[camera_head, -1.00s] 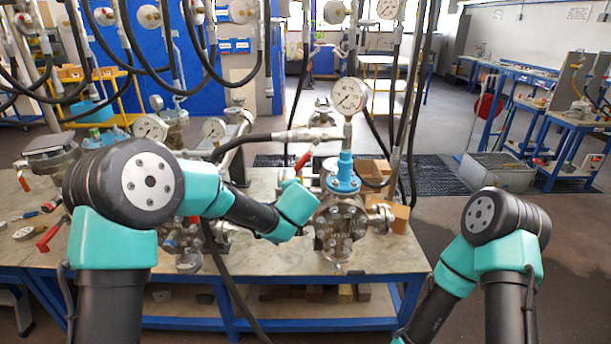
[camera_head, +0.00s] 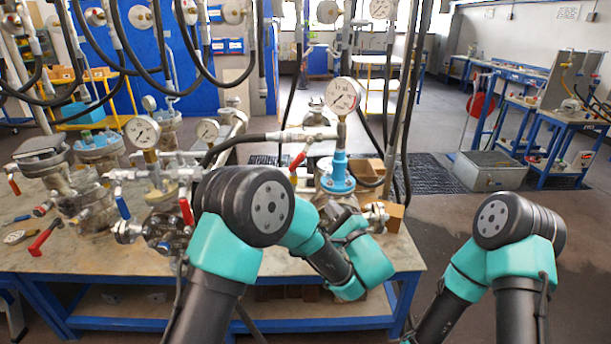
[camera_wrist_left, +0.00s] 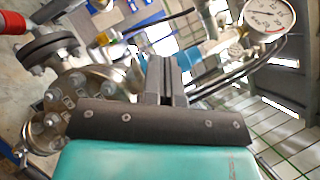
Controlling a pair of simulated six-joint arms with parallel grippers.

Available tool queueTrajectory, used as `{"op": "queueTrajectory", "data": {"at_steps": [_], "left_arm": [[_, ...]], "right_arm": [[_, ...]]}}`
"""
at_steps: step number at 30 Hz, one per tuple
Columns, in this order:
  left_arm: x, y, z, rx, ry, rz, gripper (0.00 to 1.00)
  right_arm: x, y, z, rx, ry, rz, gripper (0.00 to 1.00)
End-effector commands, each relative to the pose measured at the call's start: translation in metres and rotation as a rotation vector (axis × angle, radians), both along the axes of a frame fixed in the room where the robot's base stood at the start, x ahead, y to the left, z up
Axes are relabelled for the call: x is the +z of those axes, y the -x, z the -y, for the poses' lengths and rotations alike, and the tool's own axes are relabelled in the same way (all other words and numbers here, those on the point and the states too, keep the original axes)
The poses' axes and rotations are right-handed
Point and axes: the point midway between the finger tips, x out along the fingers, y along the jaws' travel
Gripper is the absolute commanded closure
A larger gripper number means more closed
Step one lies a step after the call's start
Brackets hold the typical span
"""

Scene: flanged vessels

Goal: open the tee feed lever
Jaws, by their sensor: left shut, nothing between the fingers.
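A red lever (camera_head: 298,160) stands tilted beside the gauge post of the right flanged vessel, below a hose fitting; I cannot tell for sure that it is the tee feed lever. The vessel has a blue neck (camera_head: 337,174) and a pressure gauge (camera_head: 342,96). My left gripper (camera_head: 347,222) is in front of this vessel and hides most of its body. In the left wrist view the fingers (camera_wrist_left: 167,75) are together with nothing between them. Bolted flanges (camera_wrist_left: 85,92) lie to their left there, and the gauge (camera_wrist_left: 268,16) is at upper right. My right gripper is out of view.
Other flanged vessels with a blue lever (camera_head: 123,207) and red levers (camera_head: 187,212) fill the left of the bench (camera_head: 100,262). Black hoses hang from above. A wooden block (camera_head: 393,217) sits right of the vessel.

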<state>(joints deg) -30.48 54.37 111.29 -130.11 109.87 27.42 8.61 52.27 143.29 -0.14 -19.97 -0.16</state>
Motion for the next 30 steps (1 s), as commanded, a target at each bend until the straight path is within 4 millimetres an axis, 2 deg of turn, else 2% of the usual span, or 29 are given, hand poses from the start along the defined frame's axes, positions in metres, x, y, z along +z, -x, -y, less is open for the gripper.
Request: {"op": "queueTrajectory", "data": {"at_steps": [8, 14, 30], "left_arm": [[0.001, -0.002, -0.002, 0.0, 0.003, 0.0, 1.0], [0.006, -0.014, -0.009, 0.001, 0.004, 0.001, 1.0], [0.035, -0.084, -0.055, 0.002, 0.004, 0.001, 1.0]], "right_arm": [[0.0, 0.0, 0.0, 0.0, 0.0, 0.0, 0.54], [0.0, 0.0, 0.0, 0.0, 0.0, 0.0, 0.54], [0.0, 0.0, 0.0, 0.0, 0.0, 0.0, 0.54]]}}
